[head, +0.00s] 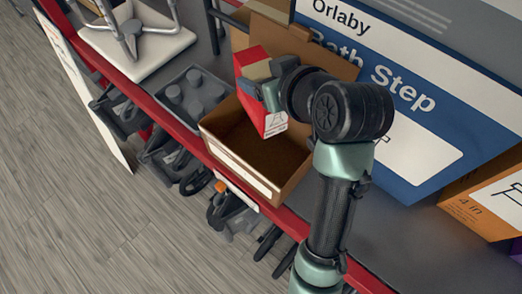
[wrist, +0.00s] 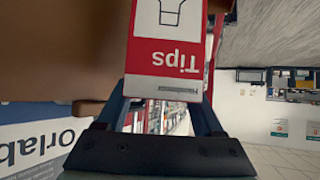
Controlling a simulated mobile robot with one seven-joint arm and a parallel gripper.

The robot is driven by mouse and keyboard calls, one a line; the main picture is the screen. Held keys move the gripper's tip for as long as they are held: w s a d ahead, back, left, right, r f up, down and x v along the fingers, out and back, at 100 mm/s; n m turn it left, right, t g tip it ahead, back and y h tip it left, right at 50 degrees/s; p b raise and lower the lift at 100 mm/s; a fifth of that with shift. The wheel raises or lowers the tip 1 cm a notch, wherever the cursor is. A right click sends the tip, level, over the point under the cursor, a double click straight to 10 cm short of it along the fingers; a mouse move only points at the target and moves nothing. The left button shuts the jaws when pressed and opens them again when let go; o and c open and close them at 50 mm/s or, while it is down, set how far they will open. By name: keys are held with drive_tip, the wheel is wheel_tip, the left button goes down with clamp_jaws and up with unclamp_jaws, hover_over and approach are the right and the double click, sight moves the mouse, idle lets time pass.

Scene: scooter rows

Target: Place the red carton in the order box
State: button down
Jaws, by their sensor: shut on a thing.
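The red carton (head: 250,98) has a white label on its lower end. My gripper (head: 270,86) is shut on it and holds it tilted over the open brown cardboard order box (head: 235,172). In the head view the carton's lower end overlaps the box opening; its exact height over the rim is hard to tell. The box inside looks empty where it shows. In the wrist view the carton (wrist: 168,55) sits between the fingers of my gripper (wrist: 165,108), with "Tips" upside down on its red face.
The box stands on a grey shelf with a red front edge. A large blue and white Bath Step box (head: 420,80) stands behind and right. An orange box (head: 485,205) is far right.

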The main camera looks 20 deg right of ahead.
drive_tip(key=f+b, duration=0.1)
drive_tip(key=f, duration=0.1)
drive_tip(key=s+f+b, duration=0.1)
drive_tip(key=f+b, duration=0.1)
drive_tip(key=f, duration=0.1)
drive_tip(key=shift+s+a+f, duration=0.15)
drive_tip(key=shift+f, duration=0.05)
drive_tip(key=f+b, duration=0.1)
drive_tip(key=w+f, duration=0.1)
drive_tip(key=f, duration=0.1)
drive_tip(key=shift+f+b, duration=0.25)
drive_tip(key=shift+b, duration=0.1)
wheel_tip(320, 180, down, 10)
drive_tip(key=p, duration=0.2)
drive_tip(key=shift+r, duration=0.2)
drive_tip(key=shift+s, duration=0.1)
drive_tip(key=shift+f, duration=0.15)
drive_tip(key=shift+c, duration=0.2)
unclamp_jaws()
